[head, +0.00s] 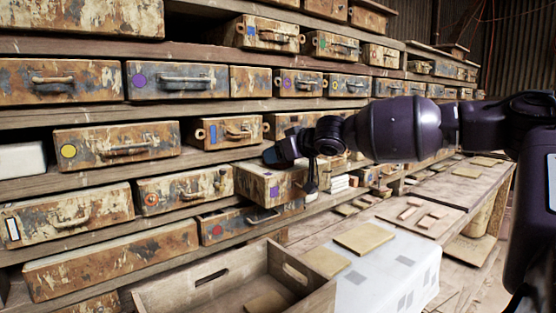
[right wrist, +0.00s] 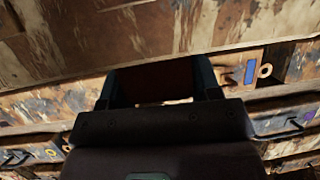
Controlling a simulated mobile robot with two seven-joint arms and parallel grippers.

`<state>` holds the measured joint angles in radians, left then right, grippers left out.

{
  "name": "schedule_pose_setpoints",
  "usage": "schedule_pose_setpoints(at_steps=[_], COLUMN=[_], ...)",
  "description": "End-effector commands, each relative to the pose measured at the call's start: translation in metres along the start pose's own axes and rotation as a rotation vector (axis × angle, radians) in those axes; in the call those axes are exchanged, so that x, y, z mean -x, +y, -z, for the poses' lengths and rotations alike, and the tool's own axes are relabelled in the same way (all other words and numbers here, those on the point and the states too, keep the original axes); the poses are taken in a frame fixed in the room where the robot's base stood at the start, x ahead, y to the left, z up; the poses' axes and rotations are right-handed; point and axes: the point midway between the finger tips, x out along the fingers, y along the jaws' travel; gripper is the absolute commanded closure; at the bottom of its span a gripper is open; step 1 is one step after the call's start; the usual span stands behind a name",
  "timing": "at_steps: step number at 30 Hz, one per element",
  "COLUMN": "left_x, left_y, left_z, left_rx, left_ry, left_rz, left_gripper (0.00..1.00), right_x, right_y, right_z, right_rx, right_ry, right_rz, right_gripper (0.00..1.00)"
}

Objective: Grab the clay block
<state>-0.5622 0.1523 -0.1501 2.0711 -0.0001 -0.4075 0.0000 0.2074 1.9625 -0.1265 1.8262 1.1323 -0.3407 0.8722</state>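My right gripper (head: 284,153) is above the front of a pulled-out drawer with a purple sticker (head: 270,183), on the shelf rack. In the right wrist view its two fingers (right wrist: 158,78) stand apart. A dark reddish-brown surface (right wrist: 155,88) shows between them; I cannot tell whether it is the clay block or part of a drawer, nor whether the fingers touch it. No clay block can be clearly made out in the head view; the drawer's inside is mostly hidden by my gripper and arm. My left gripper is not in view.
Shelves of worn drawers fill the left and middle. An open wooden crate (head: 165,296) stands in front, beside a white surface (head: 390,283) with tan tiles (head: 363,237). A wooden bench (head: 455,193) with flat pieces is at right. A white block (head: 22,160) sits at far left.

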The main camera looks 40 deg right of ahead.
Motion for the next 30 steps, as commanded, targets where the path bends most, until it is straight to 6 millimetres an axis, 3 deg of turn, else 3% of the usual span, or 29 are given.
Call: schedule_pose_setpoints(at_steps=[1, 6, 14, 20, 30], left_x=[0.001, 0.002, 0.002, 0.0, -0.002], left_y=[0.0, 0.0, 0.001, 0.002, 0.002], left_z=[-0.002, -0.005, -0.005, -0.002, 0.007], left_rx=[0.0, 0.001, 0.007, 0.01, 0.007], left_ry=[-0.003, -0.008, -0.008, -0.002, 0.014], left_rz=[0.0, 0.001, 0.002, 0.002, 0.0], left_gripper=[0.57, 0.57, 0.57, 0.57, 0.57], right_x=[0.0, 0.0, 0.0, 0.005, 0.03], right_y=[0.0, 0.0, 0.0, 0.0, 0.0], right_z=[0.0, -0.001, 0.001, 0.013, 0.072], right_rx=[0.0, 0.0, 0.0, 0.002, -0.002], right_ry=[0.0, -0.001, 0.0, 0.001, 0.007], right_rz=[0.0, 0.0, 0.0, -0.001, -0.002], right_gripper=[0.5, 0.76, 0.76, 0.76, 0.76])
